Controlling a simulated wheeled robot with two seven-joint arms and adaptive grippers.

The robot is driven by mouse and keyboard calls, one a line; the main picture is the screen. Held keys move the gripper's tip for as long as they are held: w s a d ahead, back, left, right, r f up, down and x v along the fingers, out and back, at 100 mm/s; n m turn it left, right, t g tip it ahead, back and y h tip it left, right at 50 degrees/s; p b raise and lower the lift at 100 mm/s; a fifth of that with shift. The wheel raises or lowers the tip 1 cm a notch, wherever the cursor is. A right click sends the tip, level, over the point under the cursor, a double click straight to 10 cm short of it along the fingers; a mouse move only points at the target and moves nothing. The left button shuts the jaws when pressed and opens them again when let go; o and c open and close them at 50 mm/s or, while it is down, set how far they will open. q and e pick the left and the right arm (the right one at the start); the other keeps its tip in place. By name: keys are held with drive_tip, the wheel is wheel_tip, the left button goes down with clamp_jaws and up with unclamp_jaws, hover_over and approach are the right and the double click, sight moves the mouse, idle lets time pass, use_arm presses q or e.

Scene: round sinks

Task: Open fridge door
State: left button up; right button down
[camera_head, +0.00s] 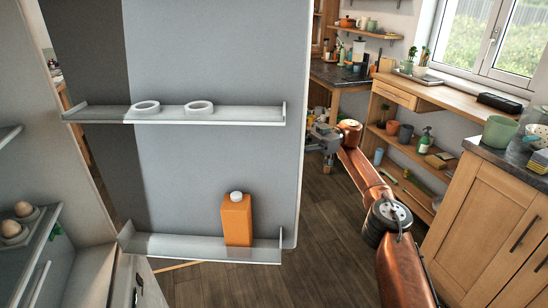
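The fridge door (220,60) stands open, its inner side facing me across the left and middle of the head view. Its two shelves show: the upper shelf (240,115) holds two white rings, and the lower shelf (165,245) holds an orange carton (237,220) with a white cap. The fridge interior (60,140) shows at the left. My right arm comes in from the lower right, and its gripper (314,143) is by the door's right edge, partly hidden behind it. I cannot tell its opening or whether it touches the door. My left gripper is not in view.
Eggs (16,222) sit on a fridge shelf at the left. A wooden cabinet (490,220) with a dark top and a green pot (499,132) stands at the right. A wooden shelf unit (440,95) is below the window. Dark floor (330,240) lies open between door and cabinet.

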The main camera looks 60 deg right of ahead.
drive_tip(key=shift+s+d+r, duration=0.15)
drive_tip(key=shift+s, duration=0.1)
